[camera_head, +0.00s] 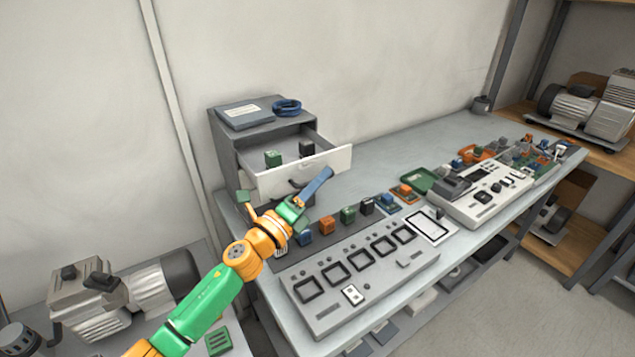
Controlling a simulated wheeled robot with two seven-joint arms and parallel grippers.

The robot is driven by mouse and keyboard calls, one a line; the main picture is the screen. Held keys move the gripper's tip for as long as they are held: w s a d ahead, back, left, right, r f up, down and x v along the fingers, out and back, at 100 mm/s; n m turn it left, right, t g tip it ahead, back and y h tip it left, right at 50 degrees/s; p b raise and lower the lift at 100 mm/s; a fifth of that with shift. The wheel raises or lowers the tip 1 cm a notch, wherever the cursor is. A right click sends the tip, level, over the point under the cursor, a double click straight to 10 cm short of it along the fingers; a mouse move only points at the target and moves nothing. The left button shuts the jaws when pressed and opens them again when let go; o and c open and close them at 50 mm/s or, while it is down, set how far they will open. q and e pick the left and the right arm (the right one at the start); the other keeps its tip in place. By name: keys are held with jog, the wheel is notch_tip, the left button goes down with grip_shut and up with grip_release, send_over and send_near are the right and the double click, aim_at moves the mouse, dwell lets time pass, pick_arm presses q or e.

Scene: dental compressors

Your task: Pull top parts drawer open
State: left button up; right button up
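A grey drawer cabinet (225,150) stands at the back left of the bench. Its top parts drawer (335,160) is pulled out, with its white front standing clear of the cabinet. A green block (272,158) and a dark block (306,148) sit inside it. My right gripper is not in view.
A folder (243,116) and blue coil (287,107) lie on the cabinet. A row of coloured blocks (348,215) stands behind a panel with square slots (320,310). A white device (480,200) and small parts lie farther right. A compressor (115,300) is at lower left.

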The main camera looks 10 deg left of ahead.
pick_arm(q)
jog(key=b+v, duration=0.1)
jog(key=v, duration=0.6)
jog(key=shift+f, duration=0.15)
